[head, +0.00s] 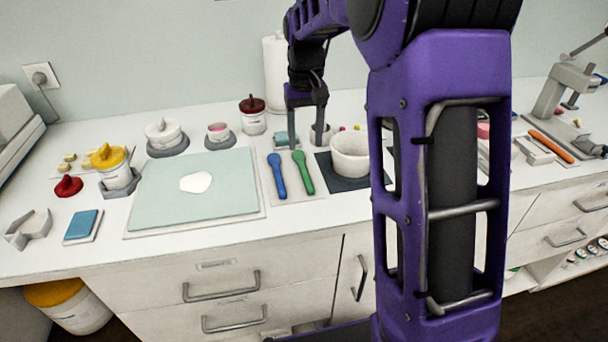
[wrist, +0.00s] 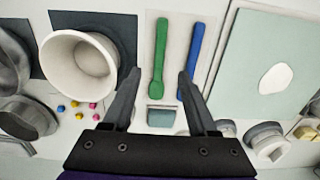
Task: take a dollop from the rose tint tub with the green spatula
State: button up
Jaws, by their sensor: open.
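The green spatula (head: 303,174) lies on a pale board to the right of a blue spatula (head: 277,177). The rose tint tub (head: 218,133), small and white with pink inside and no lid on, stands in a grey holder behind the mat's far right corner. My gripper (head: 305,142) is open and empty, pointing down beyond the far ends of the spatulas. In the wrist view the green spatula (wrist: 160,55) lies between the two fingertips (wrist: 158,78), apart from both. I cannot surely pick out the rose tub in the wrist view.
A white bowl (head: 350,155) on a dark mat stands right of the spatulas. A pale green mat (head: 160,205) with a white patch (head: 196,182) lies left. A red-lidded jar (head: 253,118) and a white-lidded tub (head: 163,133) flank the rose tub. A teal block (wrist: 161,116) sits beyond the spatulas.

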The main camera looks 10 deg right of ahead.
aim_at(306, 174)
notch_tip(306, 174, down, 4)
jog(key=shift+r, duration=0.2)
jog(key=shift+s+f+b, duration=0.2)
jog(key=shift+f+b, duration=0.5)
jog(key=shift+f, duration=2)
grip_shut()
